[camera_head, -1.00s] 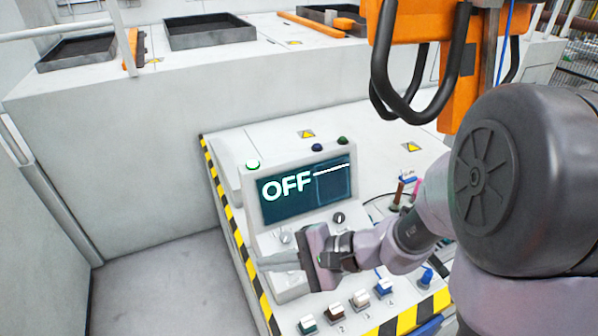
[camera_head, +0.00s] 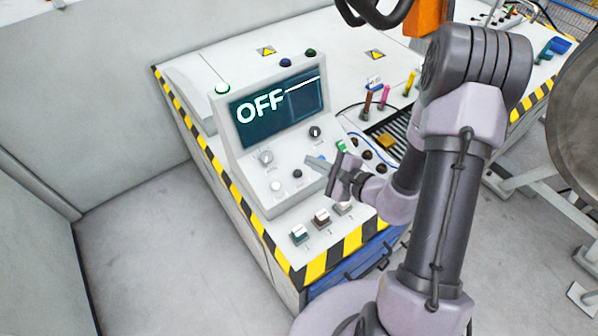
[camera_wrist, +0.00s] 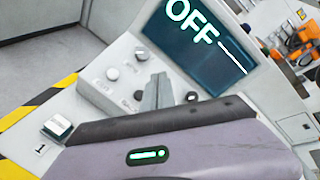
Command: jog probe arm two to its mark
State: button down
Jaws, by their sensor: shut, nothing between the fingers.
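A grey control console (camera_head: 225,118) carries a dark screen (camera_head: 280,103) reading OFF with a white line beside it. Below the screen are a grey knob (camera_head: 266,157), a black knob (camera_head: 315,132), a white button (camera_head: 276,187) and a small black button (camera_head: 297,174). Small switches stand in front: a teal-based one (camera_head: 299,234), a brown-based one (camera_head: 321,218) and another (camera_head: 343,207). My gripper (camera_head: 312,161) is shut and empty, above the console's right side. In the wrist view, its fingers (camera_wrist: 158,92) overlap the button area; contact is unclear. I cannot identify probe arm two or its mark.
A green-lit button (camera_head: 222,89) tops the console. Coloured handles (camera_head: 385,96) stand beside a black grated tray (camera_head: 395,138) on the right. Black-and-yellow striping (camera_head: 330,265) edges the bench. Floor (camera_head: 150,240) at left is clear.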

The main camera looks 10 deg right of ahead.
aim_at(298, 174)
jog(key=shift+w+a+f+b, duration=0.25)
jog(key=shift+w+f+b, duration=0.35)
jog(key=shift+f+b, duration=0.55)
jog(key=shift+w+a+f+b, duration=0.25)
jog(key=shift+w+f+b, duration=0.4)
jog(key=shift+f, duration=0.85)
jog(key=shift+w+a+f+b, duration=0.25)
jog(key=shift+w+f+b, duration=0.25)
jog(key=shift+f+b, duration=0.7)
jog(key=shift+f, duration=0.3)
jog(key=shift+w+f+b, duration=0.15)
jog(key=shift+f+b, duration=0.1)
jog(key=shift+b, duration=0.05)
